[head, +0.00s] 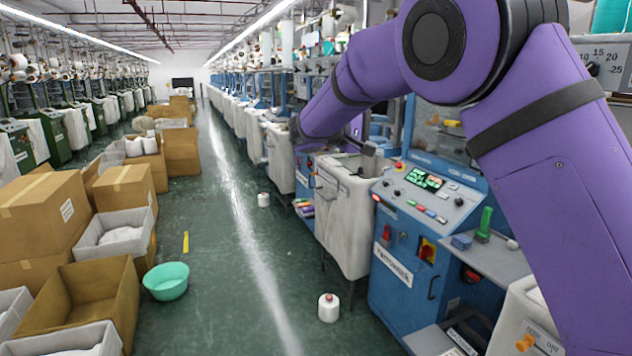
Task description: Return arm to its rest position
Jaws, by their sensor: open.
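My purple arm comes in from the right edge, bends at the top and reaches left and away over the machine row. My gripper (368,160), small and dark grey, shows at the arm's far end, over or in front of the top of a white fabric bin (343,215). It is open, and I see nothing held in it. Its fingertips are small and partly hard to make out against the machines behind.
A blue knitting machine (410,255) with a lit panel stands close under my arm. Cartons (125,190), an open box (85,300) and a green basin (166,280) line the left. White cones (328,308) stand on the floor. The middle aisle (225,250) is mostly clear.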

